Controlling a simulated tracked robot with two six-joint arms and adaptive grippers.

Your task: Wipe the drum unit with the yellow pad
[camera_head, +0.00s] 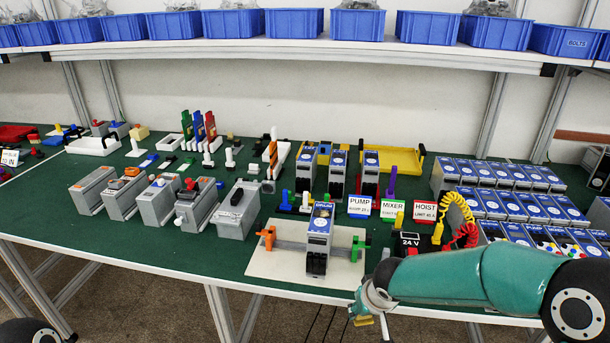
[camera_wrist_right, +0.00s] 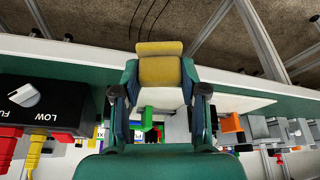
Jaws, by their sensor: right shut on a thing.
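The yellow pad (camera_wrist_right: 160,70) is held between the fingers of my right gripper (camera_wrist_right: 160,92), which is shut on it. In the head view my right gripper (camera_head: 370,303) hangs at the table's front edge, with a bit of the pad (camera_head: 363,321) below it. No label reading drum is legible. A blue-faced unit (camera_head: 319,232) stands upright on a rail on a white plate (camera_head: 270,266), between an orange clamp (camera_head: 267,236) and a green clamp (camera_head: 357,247). The gripper is right of and nearer than this unit, apart from it. My left gripper is out of view.
Signs PUMP (camera_head: 359,206), MIXER (camera_head: 392,212) and HOIST (camera_head: 425,211) stand behind my right arm. A black box (camera_head: 410,243) with red and yellow coiled leads is close by. Several grey boxes (camera_head: 238,210) stand left; several blue-faced units (camera_head: 500,205) fill the right.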

